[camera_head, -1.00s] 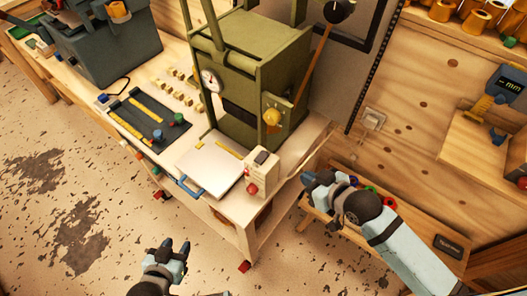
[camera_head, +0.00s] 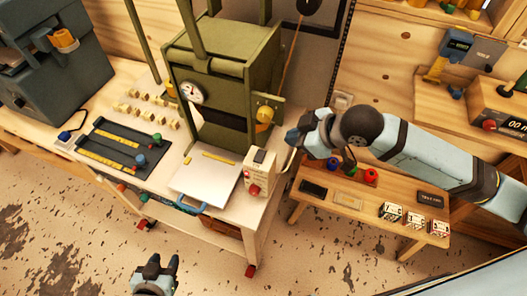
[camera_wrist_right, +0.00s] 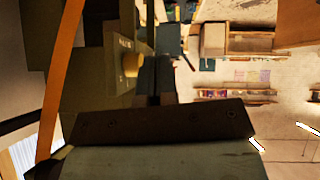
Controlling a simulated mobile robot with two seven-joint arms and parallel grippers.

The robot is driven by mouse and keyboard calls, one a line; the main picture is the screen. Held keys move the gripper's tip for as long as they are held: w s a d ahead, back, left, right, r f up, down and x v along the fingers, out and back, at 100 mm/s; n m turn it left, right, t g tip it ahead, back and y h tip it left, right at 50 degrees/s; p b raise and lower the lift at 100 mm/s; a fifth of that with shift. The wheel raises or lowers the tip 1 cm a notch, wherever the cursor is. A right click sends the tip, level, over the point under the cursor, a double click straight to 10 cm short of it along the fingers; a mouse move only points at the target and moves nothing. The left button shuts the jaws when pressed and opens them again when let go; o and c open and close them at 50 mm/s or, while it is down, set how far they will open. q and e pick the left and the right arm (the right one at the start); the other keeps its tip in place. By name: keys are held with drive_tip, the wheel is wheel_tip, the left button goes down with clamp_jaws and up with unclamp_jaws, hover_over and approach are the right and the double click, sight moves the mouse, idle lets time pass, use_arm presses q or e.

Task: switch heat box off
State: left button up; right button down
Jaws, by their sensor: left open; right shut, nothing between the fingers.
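A small cream box (camera_head: 259,172) with a dark switch panel on top and a red knob on its front stands at the bench's front right corner. My right gripper (camera_head: 292,138) is shut and empty, right of the green box and behind the cream box, apart from the cream box. The right wrist view shows its dark fingers (camera_wrist_right: 158,85) beside the green box. My left gripper (camera_head: 160,262) is open and empty, low over the floor.
A white plate (camera_head: 205,180) lies left of the cream box. A black tray (camera_head: 120,148) and several yellow blocks are further left on the bench. A low wooden table (camera_head: 335,205) with spools and small devices stands under my right arm.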

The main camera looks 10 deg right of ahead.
use_arm(q)
drive_tip(key=shift+w+a, duration=0.1)
drive_tip(key=shift+a, duration=0.2)
use_arm(e)
drive_tip(key=shift+s+d+r, duration=0.1)
drive_tip(key=shift+s+r, duration=0.05)
drive_tip(key=shift+r, duration=0.2)
drive_tip(key=p, duration=0.2)
hover_over(261, 153)
drive_tip(key=s+d, duration=0.2)
drive_tip(key=f, duration=0.6)
drive_tip(key=shift+s+a+f, duration=0.1)
drive_tip(key=shift+a+f, duration=0.15)
drive_tip(key=shift+f, duration=0.05)
drive_tip(key=f, duration=0.3)
drive_tip(key=shift+w+d+f, duration=0.1)
drive_tip(key=shift+w+f, duration=0.1)
drive_tip(key=shift+w, duration=0.05)
use_arm(q)
drive_tip(key=shift+a+r, duration=0.15)
drive_tip(key=shift+r, duration=0.85)
use_arm(e)
drive_tip(key=shift+f, duration=0.5)
